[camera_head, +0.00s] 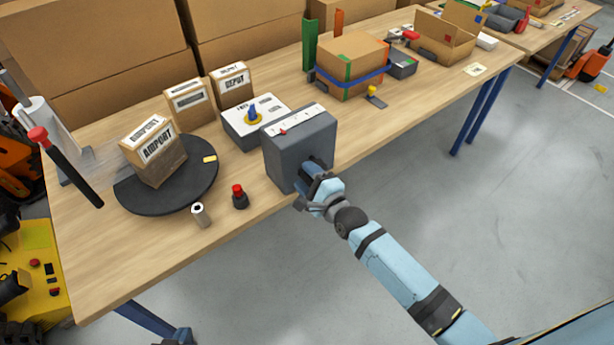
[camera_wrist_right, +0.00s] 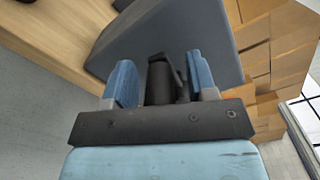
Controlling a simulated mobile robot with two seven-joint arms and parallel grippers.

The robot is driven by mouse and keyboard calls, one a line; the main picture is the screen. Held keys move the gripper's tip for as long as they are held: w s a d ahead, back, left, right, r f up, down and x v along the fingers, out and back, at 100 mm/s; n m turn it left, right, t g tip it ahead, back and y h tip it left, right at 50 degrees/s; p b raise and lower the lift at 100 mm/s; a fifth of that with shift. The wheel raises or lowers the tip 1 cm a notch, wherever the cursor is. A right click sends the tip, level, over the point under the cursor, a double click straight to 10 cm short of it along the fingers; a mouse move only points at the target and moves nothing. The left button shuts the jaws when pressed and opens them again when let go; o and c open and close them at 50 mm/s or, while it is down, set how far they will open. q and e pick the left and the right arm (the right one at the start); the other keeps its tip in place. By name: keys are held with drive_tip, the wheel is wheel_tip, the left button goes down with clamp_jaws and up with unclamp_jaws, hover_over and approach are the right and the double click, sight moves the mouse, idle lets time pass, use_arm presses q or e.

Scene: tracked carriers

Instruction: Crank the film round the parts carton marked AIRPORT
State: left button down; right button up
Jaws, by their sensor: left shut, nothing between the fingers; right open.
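The carton marked AIRPORT (camera_head: 152,150) stands on a round black turntable (camera_head: 190,192) at the left of the bench. Its lower part looks darker; I cannot tell whether that is film. A grey crank box (camera_head: 290,155) stands to the right, near the front edge. My right gripper (camera_head: 312,180) is at its front side, open, with its fingers either side of a dark handle (camera_wrist_right: 160,82) and gaps visible in the wrist view. My left gripper (camera_head: 180,336) barely shows at the bottom edge, below the bench.
A red-tipped black lever (camera_head: 65,165) rises left of the turntable. A red button (camera_head: 239,196) and a small roll (camera_head: 200,215) stand near the front edge. Behind are a DEPOT carton (camera_head: 232,85), another small carton (camera_head: 188,102) and a white-topped box with blue knob (camera_head: 245,122).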

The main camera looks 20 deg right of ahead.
drive_tip(key=c, duration=0.9)
drive_tip(key=shift+f, duration=0.15)
drive_tip(key=shift+s+f+n, duration=0.1)
drive_tip(key=shift+f+n, duration=0.05)
drive_tip(key=shift+n, duration=0.25)
